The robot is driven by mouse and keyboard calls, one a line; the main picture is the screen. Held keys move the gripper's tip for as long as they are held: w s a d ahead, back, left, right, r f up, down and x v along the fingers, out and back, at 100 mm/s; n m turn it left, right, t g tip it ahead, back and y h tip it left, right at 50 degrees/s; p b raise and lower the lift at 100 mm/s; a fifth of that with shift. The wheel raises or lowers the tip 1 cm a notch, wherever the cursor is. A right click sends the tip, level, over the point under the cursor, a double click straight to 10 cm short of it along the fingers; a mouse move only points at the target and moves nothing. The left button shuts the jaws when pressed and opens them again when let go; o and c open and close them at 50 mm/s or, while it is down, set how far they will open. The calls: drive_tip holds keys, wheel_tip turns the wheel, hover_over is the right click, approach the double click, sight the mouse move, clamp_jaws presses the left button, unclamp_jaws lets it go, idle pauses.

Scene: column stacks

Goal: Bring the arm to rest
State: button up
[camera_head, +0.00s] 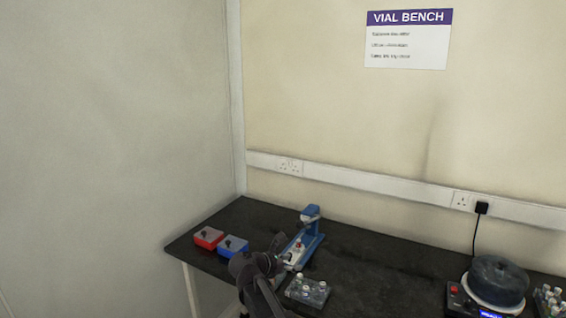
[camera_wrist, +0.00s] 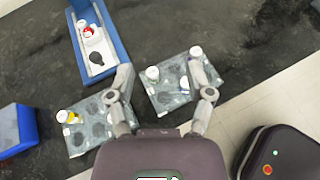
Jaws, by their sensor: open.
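My gripper (camera_wrist: 160,75) is open in the wrist view, its two fingers spread wide with nothing held between them. It hangs above two grey vial racks, and I cannot tell the height. The right rack (camera_wrist: 165,102) holds several white-capped vials (camera_wrist: 152,73). In the head view my dark gripper (camera_head: 272,266) is seen from behind, over the bench (camera_head: 375,262) beside a blue bench device (camera_head: 306,240). Its fingertips are hard to make out there.
A red box (camera_head: 208,238) and a blue box (camera_head: 233,247) sit at the bench's left end. A round dark machine (camera_head: 496,282) stands at the right, near another vial rack (camera_head: 550,299). The bench between device and machine is clear. Walls close the back and left.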

drive_tip(key=s+d+f+m+g+y, duration=0.1)
drive_tip(key=s+d+f+m, duration=0.1)
drive_tip(key=d+m, duration=0.1)
drive_tip(key=s+d+f+m+g+y, duration=0.1)
drive_tip(key=s+d+f+m+g, duration=0.1)
drive_tip(key=d+m, duration=0.2)
drive_tip(key=s+d+f+m+g+y, duration=0.1)
drive_tip(key=s+d+f+m, duration=0.2)
drive_tip(key=shift+s+d+m+g+y, duration=0.1)
drive_tip(key=shift+d+m+g+y, duration=0.05)
drive_tip(key=shift+m+g+y, duration=0.2)
drive_tip(key=s+d+f+m+g+y, duration=0.1)
drive_tip(key=s+d+f+m+y, duration=0.15)
drive_tip(key=s+m, duration=0.35)
drive_tip(key=s+d+f+m+g+y, duration=0.2)
drive_tip(key=s+m+y, duration=0.25)
drive_tip(key=m, duration=0.45)
wheel_tip(320, 180, down, 10)
drive_tip(key=s+b, duration=0.3)
drive_tip(key=b, duration=0.7)
wheel_tip(320, 180, up, 18)
drive_tip(key=p, duration=1.8)
drive_tip(key=shift+w+a+r+n, duration=0.15)
drive_tip(key=shift+r+n, duration=0.1)
drive_tip(key=shift+n, duration=0.1)
drive_tip(key=shift+g, duration=0.25)
